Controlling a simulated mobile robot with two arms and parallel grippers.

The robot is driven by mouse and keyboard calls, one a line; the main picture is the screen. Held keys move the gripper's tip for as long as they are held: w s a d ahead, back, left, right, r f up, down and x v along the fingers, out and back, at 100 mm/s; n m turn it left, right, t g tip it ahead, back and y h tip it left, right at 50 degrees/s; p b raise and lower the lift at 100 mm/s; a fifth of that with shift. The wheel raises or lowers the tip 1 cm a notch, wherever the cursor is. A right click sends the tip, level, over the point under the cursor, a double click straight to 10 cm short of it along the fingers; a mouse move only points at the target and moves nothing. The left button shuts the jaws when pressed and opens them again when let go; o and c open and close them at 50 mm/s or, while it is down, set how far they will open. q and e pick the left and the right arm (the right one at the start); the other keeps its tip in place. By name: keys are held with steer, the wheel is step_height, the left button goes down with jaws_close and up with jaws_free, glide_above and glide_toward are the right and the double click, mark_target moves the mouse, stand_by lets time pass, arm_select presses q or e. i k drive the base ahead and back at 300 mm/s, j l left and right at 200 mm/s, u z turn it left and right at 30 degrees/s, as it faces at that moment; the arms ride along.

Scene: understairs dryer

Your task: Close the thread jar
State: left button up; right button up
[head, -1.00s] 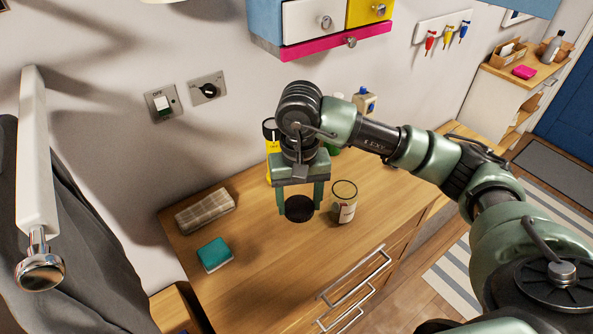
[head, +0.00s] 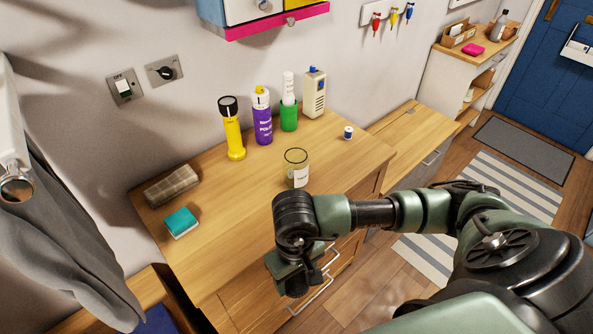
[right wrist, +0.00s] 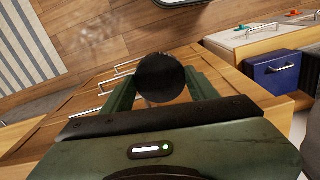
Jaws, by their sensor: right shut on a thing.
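The thread jar (head: 297,176) is a clear, pale jar with a white label and a dark rim. It stands upright on the wooden cabinet top, and no lid is on it. My right gripper (right wrist: 162,84) is shut on a round black lid (right wrist: 160,76), which shows face-on between its two fingers in the right wrist view. In the head view the right gripper (head: 291,270) is in front of the jar, near the cabinet's front edge and drawer handles, apart from the jar. My forearm and wrist hide most of the fingers there. My left gripper is not in view.
A yellow torch (head: 233,130), purple can (head: 263,120), green container (head: 288,117) and pale box (head: 314,95) stand behind the jar. A small blue-and-white item (head: 347,133) is right of it.

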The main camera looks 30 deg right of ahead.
mark_target(295, 161)
steer(key=l, duration=1.25)
steer(key=i+l, duration=0.15)
steer(key=l, duration=2.3)
steer(key=u, duration=1.45)
steer(key=i+l, duration=0.05)
